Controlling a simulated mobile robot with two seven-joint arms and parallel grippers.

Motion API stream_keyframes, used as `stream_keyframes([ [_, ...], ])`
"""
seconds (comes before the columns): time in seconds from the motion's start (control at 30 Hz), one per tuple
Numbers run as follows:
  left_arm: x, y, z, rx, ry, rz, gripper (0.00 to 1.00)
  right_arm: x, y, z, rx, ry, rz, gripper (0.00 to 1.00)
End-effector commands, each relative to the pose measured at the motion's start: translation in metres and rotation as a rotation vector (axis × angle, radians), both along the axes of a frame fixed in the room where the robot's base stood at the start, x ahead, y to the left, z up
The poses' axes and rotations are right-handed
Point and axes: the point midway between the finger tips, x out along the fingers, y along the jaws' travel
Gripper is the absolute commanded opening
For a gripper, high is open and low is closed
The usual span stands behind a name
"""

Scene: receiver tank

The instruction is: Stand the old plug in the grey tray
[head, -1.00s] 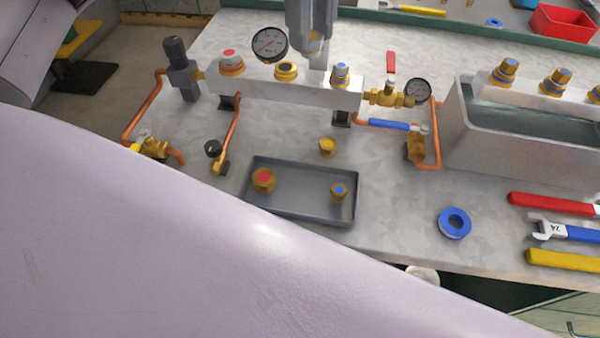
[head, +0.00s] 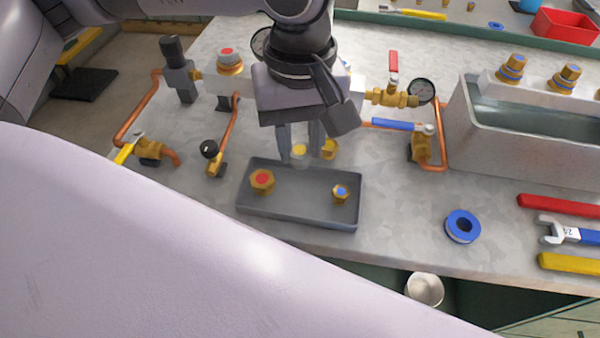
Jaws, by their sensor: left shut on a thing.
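My left gripper (head: 300,152) points down over the back edge of the grey tray (head: 300,219). It is shut on a plug with a yellow top (head: 299,150), which looks upright; the fingers hide its sides. I cannot tell its exact height above the tray. In the tray, a brass plug with a red top (head: 262,181) stands at the left and a smaller one with a blue top (head: 340,193) at the right. Another brass piece (head: 330,150) is on the bench behind the tray, partly hidden by a finger. My right gripper is not in view.
Behind is the manifold with a red-topped plug (head: 229,62), partly hidden by my gripper. Copper pipes and a gauge (head: 421,91) flank it. A blue tape roll (head: 462,226), wrenches (head: 570,233) and a metal tank (head: 500,150) are at the right. The tray's middle is clear.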

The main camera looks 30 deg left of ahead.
Motion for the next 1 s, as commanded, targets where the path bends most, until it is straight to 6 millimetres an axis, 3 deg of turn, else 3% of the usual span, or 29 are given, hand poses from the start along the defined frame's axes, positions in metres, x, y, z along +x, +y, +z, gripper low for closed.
stream_keyframes([
  [0.1,0.0,0.0,-0.023,0.001,0.002,0.002,0.0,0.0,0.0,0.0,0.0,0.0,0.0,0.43],
  [0.33,0.001,0.0,-0.044,0.0,0.0,0.003,0.0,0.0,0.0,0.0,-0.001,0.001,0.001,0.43],
  [0.53,0.0,0.0,-0.073,0.0,0.001,0.003,0.0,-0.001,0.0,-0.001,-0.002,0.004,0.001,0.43],
  [1.0,0.001,0.0,-0.085,-0.001,-0.002,0.002,0.0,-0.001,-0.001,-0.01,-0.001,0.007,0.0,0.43],
])
